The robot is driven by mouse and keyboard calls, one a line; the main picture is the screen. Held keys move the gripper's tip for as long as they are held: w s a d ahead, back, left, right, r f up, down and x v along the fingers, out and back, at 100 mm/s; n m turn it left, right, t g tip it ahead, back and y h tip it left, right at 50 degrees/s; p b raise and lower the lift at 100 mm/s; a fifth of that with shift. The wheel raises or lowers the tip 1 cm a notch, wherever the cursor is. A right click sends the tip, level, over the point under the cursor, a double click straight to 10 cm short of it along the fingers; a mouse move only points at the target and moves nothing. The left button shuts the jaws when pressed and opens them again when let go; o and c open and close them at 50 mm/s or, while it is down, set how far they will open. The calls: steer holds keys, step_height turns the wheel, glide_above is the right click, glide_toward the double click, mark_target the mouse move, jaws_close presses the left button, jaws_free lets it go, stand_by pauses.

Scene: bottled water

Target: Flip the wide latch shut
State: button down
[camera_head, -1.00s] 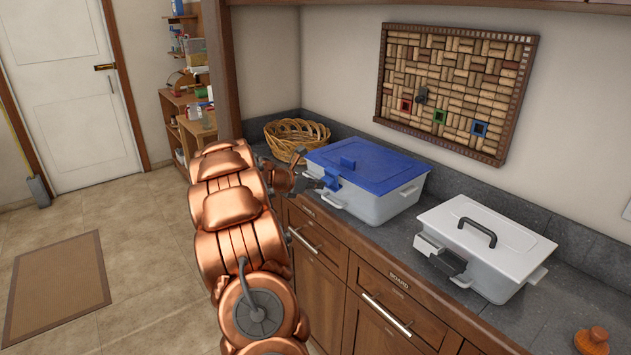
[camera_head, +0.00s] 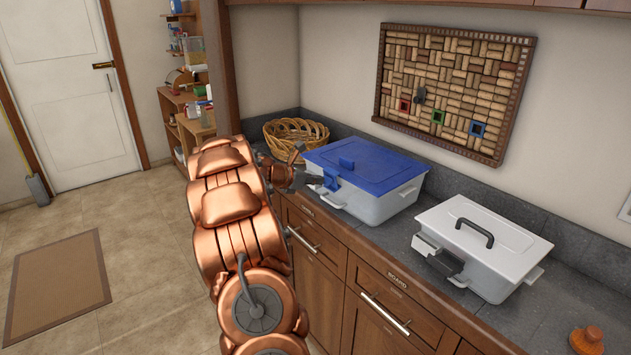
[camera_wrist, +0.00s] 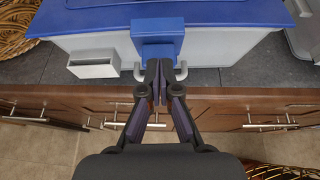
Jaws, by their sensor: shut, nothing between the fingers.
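A clear storage box (camera_head: 372,205) with a blue lid (camera_head: 370,162) stands on the counter. A wide blue latch (camera_wrist: 158,34) is at the middle of its front edge; it also shows in the head view (camera_head: 331,182). Pale hooks (camera_wrist: 181,71) show at either side below the latch. I cannot tell whether the latch is fully down. My gripper (camera_wrist: 157,72) is shut and empty, its fingertips at the latch's lower edge, touching or very close. In the head view my gripper (camera_head: 312,181) is at the box's front left.
A pale boxy part (camera_wrist: 93,65) juts from the box front, left of the latch. A grey-lidded box (camera_head: 485,240) with a dark latch (camera_head: 446,262) stands to the right. A wicker basket (camera_head: 294,139) sits behind left. Wooden drawers (camera_head: 310,228) are below the counter edge.

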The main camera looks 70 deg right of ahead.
steer(key=f+b+v, duration=0.1)
steer(key=b+v, duration=0.2)
steer(key=v, duration=1)
steer(key=shift+w+a+f, duration=0.2)
steer(key=shift+w+a, duration=0.05)
